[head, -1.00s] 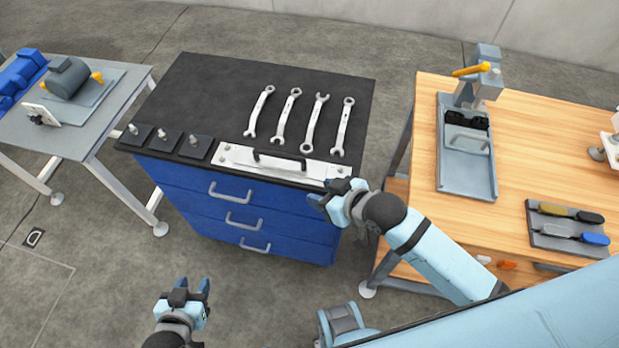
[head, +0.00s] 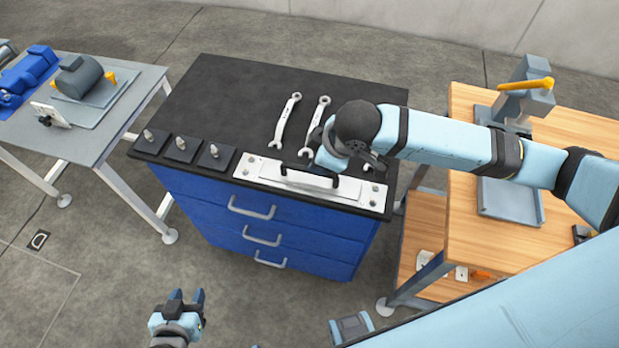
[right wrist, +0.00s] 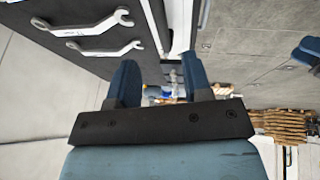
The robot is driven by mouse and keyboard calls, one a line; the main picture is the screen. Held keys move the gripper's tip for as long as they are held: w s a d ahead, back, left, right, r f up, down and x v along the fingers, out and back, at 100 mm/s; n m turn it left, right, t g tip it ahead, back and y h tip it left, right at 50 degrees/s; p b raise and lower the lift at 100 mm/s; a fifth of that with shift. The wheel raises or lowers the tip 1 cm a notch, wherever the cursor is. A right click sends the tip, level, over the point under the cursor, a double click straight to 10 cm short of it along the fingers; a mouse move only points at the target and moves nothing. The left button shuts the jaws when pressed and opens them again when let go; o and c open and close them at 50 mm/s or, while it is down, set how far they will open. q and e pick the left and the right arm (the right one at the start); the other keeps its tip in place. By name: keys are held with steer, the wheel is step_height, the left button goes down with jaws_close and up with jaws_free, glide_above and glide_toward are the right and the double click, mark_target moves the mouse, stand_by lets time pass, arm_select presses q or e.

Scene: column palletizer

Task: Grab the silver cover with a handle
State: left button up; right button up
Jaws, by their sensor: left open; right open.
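My left gripper (head: 185,297) is open and empty, low in front of the cabinet and away from the cover.
Wrenches (head: 286,121) lie behind the cover, some hidden by my right arm. Several dark square blocks with pegs (head: 181,148) stand left of it. A grey table (head: 118,100) stands left and a wooden workbench (head: 580,130) right. The cabinet top's back left is clear.

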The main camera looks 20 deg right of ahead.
mark_target(309, 173)
steer(key=x, duration=0.9)
steer(key=shift+s+d+f, duration=0.1)
steer(key=shift+s, duration=0.1)
steer(key=shift+f+p, duration=0.25)
steer(key=shift+p, duration=0.4)
jaws_close()
steer(key=shift+r, duration=0.1)
